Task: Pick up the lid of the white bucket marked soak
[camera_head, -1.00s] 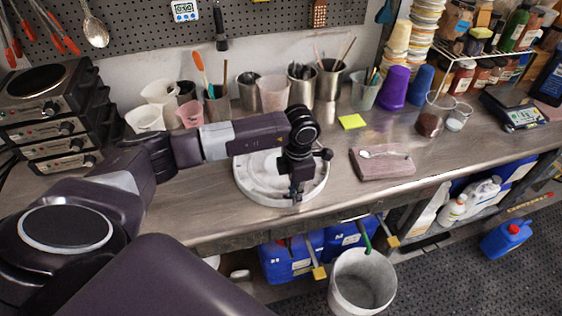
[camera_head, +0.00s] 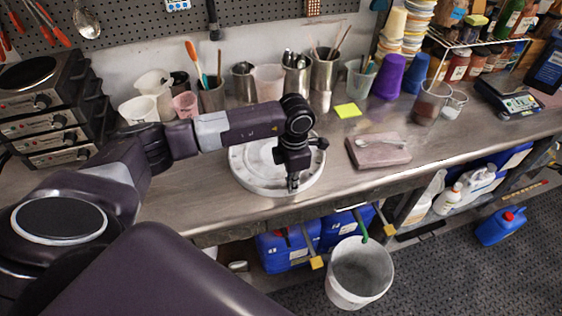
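A round white lid-like disc (camera_head: 246,169) with a raised rim lies on the steel bench; I read no marking on it. My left gripper (camera_head: 292,186) points down over its front right part, fingertips close to the near rim. The wrist hides part of the disc. I cannot tell whether the fingers are open or shut, or whether they touch the rim. An open whitish bucket (camera_head: 345,292) stands on the floor in front of the bench; no "soak" mark is readable on it. My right gripper is out of view.
A pinkish slab (camera_head: 368,155) with a spoon lies right of the disc, a yellow note (camera_head: 347,110) behind. Cups and tool holders line the back. Stacked hot plates (camera_head: 45,130) stand at left. Blue jugs (camera_head: 288,250) sit under the bench. The bench's front right is clear.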

